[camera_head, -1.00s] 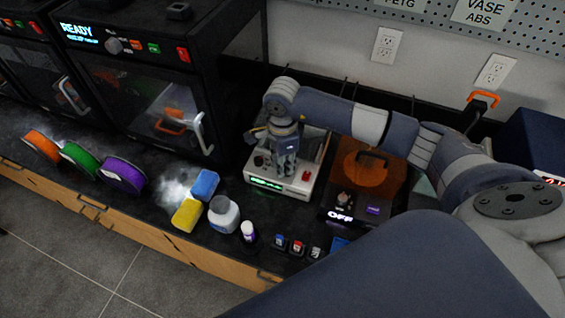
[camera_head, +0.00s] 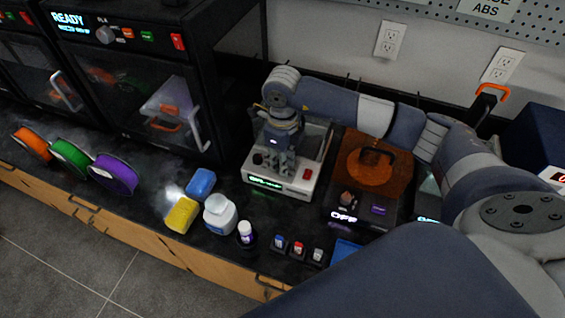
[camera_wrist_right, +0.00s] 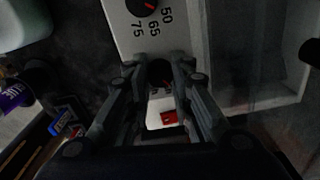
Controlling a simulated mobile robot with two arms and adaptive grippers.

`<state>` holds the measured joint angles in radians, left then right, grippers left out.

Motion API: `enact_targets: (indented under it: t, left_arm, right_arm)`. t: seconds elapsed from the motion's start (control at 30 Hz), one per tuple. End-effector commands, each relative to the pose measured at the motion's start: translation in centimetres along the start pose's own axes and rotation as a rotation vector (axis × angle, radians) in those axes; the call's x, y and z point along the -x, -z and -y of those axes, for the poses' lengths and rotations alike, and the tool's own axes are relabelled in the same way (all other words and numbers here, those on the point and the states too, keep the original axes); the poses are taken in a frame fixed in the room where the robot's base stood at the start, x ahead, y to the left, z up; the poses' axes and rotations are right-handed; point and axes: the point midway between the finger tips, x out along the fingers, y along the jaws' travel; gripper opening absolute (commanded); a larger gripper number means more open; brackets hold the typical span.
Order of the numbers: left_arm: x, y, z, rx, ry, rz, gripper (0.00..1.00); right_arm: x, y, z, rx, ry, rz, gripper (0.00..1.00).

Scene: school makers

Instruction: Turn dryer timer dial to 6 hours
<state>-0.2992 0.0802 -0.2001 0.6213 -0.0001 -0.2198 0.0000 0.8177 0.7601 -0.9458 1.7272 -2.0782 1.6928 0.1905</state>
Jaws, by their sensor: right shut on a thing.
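The dryer (camera_head: 304,190) is a white box with a green lit display, a red switch and an open-looking bay behind its front panel. My right gripper (camera_head: 280,170) points down onto its front panel. In the right wrist view, my right gripper (camera_wrist_right: 160,80) is shut on the dark timer dial (camera_wrist_right: 160,70), one finger on each side. The fingers hide most of this dial and its marks, so I cannot read its setting. A second dial (camera_wrist_right: 142,6) with a red pointer and the numbers 50, 65 and 75 is beside it. My left gripper is not in view.
A machine with an orange lid (camera_head: 392,178) and an OFF display stands right of the dryer. A white jar (camera_head: 220,214), a yellow sponge (camera_head: 181,215) and a blue sponge (camera_head: 201,183) lie to the left. A black printer (camera_head: 130,85) stands behind them.

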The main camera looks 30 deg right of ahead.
Motion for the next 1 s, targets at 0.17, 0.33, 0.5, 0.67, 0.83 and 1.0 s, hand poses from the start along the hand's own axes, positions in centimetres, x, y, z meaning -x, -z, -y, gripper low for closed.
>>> enact_targets:
  t: [0.17, 0.33, 0.5, 0.67, 0.83, 1.0]
  left_arm:
    - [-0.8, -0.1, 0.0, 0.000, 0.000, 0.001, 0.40]
    - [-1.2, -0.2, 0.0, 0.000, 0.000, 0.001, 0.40]
    - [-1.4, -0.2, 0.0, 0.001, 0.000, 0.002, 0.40]
    - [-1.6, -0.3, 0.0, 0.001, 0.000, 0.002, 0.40]
    - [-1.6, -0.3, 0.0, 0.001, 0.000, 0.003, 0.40]
    - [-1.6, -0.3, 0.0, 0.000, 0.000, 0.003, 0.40]
  right_arm:
    - [-0.1, 0.0, 0.1, -0.154, 0.002, 0.002, 0.00]
    - [0.0, 0.0, 0.1, -0.279, 0.001, 0.001, 0.00]
    - [0.0, 0.0, 0.1, -0.371, 0.001, 0.002, 0.00]
    - [0.1, 0.0, 0.1, -0.425, 0.001, 0.002, 0.00]
    - [0.1, 0.0, 0.1, -0.453, 0.001, 0.002, 0.00]
    - [0.1, -0.1, 0.1, -0.461, 0.001, 0.002, 0.00]
